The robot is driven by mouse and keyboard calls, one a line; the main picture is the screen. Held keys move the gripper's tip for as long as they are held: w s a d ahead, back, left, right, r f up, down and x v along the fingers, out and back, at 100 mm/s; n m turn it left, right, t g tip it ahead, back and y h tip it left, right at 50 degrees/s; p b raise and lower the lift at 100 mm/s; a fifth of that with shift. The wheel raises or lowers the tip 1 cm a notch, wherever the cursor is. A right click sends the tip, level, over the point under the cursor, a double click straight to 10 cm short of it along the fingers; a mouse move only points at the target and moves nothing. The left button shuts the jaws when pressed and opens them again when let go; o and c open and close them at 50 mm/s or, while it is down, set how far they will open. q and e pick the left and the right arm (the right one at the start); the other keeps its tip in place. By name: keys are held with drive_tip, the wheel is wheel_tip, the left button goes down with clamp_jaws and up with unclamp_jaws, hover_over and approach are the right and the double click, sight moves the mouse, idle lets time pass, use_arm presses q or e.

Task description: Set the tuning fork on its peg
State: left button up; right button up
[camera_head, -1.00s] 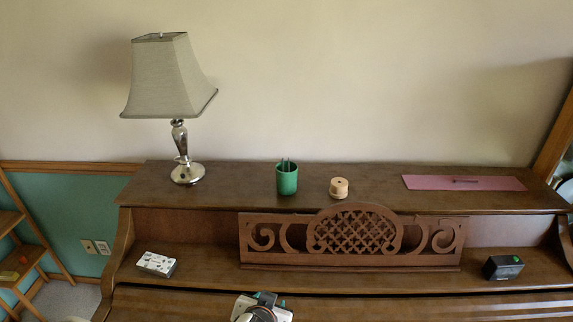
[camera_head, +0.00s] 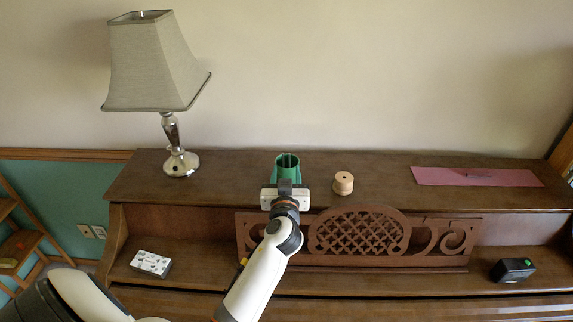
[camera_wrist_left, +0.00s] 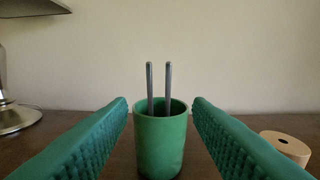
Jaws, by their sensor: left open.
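Two thin grey metal prongs, which look like the tuning fork's tines (camera_wrist_left: 159,85), stand upright out of a green cup (camera_wrist_left: 160,140) on the piano top. The fork's lower part is hidden inside the cup. In the head view the cup (camera_head: 288,158) is partly hidden behind my left gripper (camera_head: 287,172). In the left wrist view my left gripper (camera_wrist_left: 161,108) is open, one green finger on each side of the cup, with gaps and nothing held. A round wooden piece with a top hole (camera_head: 343,183), perhaps the peg, stands right of the cup; it also shows in the wrist view (camera_wrist_left: 286,147). My right gripper is not in view.
A lamp (camera_head: 180,163) stands at the left of the piano top. A pink mat (camera_head: 435,177) with a small dark item lies at the right. The carved music stand (camera_head: 360,235) rises in front. A patterned box (camera_head: 150,263) and black box (camera_head: 513,269) sit on the lower ledge.

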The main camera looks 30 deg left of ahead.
sight(286, 173)
use_arm(q)
drive_tip(key=p+x, duration=0.2)
drive_tip(key=x, duration=0.2)
drive_tip(key=shift+w+a, duration=0.2)
drive_tip(key=shift+w, duration=0.1)
drive_tip(key=shift+w+a+f, duration=0.15)
drive_tip(key=shift+w+a, duration=0.05)
drive_tip(key=shift+w, duration=0.1)
drive_tip(key=shift+w+f, duration=0.1)
drive_tip(key=c, duration=0.9)
clamp_jaws()
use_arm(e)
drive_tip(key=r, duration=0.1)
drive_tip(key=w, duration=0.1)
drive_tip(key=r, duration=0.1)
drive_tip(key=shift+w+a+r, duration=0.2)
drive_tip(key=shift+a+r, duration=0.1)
